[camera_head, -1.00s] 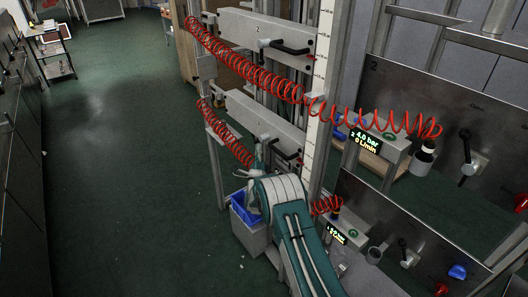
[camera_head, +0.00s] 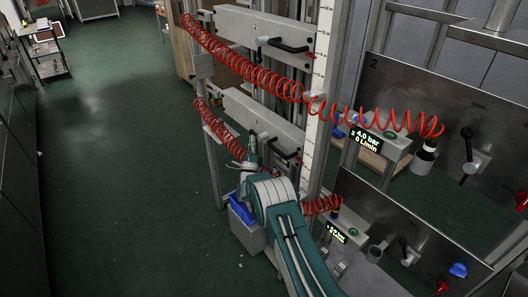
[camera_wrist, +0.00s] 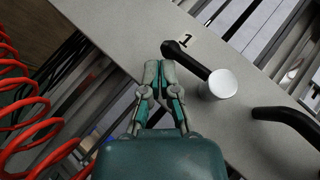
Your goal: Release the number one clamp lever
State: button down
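In the wrist view, a pale grey plate (camera_wrist: 110,18) marked "1" carries a black clamp lever (camera_wrist: 190,58) with a round white hub (camera_wrist: 219,84). The lever's free end points up and left, just below the number. My gripper (camera_wrist: 159,64) has its fingertips together, just left of and below that free end. No object shows between the fingers; whether they touch the lever is unclear. In the head view, the lower plate (camera_head: 240,108) is left of and above my arm, and my gripper (camera_head: 249,160) is small and partly hidden there.
A black curved handle (camera_wrist: 288,122) is on the plate's right. Red coiled hoses (camera_head: 240,62) hang around the frame. A similar upper plate (camera_head: 237,20) is marked "2". A blue bin (camera_head: 241,210) is below. The green floor (camera_head: 110,180) at left is clear.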

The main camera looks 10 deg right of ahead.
jog(key=shift+r, duration=0.1)
dwell(0.6)
jog(key=s+a+f, duration=0.2)
jog(key=a+f, duration=0.2)
jog(key=f, duration=0.8)
jog(key=shift+a+f, duration=0.15)
jog(key=shift+f, duration=0.1)
